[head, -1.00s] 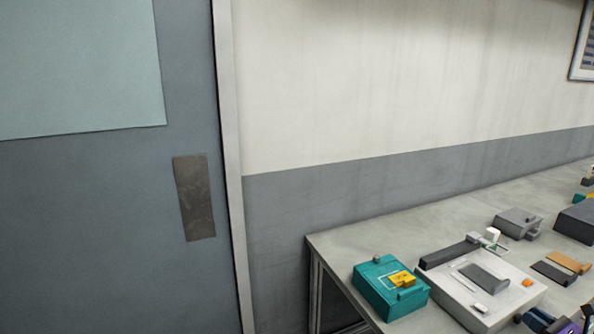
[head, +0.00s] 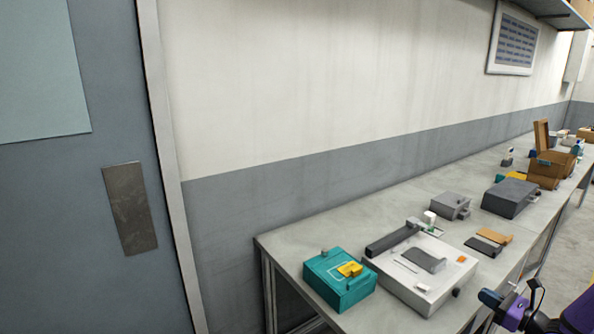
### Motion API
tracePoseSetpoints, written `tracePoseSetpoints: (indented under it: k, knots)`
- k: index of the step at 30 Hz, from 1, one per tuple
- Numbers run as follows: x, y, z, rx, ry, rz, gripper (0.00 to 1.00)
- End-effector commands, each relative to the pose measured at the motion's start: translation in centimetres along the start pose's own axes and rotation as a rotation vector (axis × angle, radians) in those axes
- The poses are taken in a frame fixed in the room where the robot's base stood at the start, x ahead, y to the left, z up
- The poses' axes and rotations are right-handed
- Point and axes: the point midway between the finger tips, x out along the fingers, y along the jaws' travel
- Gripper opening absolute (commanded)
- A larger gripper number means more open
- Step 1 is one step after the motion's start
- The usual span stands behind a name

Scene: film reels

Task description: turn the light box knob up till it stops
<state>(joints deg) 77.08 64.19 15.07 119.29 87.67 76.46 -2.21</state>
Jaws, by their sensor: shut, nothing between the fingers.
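The light box looks to be the pale flat box (head: 405,287) near the left end of the bench. A small dark knob (head: 456,293) sticks out at its front right side. A dark bar, a grey piece, a small white block and an orange square lie on its top. My gripper (head: 489,298), dark with purple parts behind it, is at the lower right, to the right of the knob and apart from it in the picture. It is shut and empty. The picture's edge cuts off my arm.
A teal box (head: 325,292) with a yellow piece on top stands left of the light box. Grey boxes (head: 510,199) and flat dark and tan pieces lie behind and to the right. A brown open case (head: 547,168) stands farther along. The bench (head: 300,240) is bare at its left back corner.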

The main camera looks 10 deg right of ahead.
Motion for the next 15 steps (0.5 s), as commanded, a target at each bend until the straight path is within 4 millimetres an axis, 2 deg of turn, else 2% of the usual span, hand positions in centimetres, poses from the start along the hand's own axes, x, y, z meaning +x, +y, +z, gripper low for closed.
tracePoseSetpoints:
  k: [9, 15]
  knots:
    - [-0.3, 0.2, -0.1, 0.003, 0.001, 0.0, 0.0]
    - [-1.2, 2.9, -0.6, 0.005, 0.001, 0.0, 0.0]
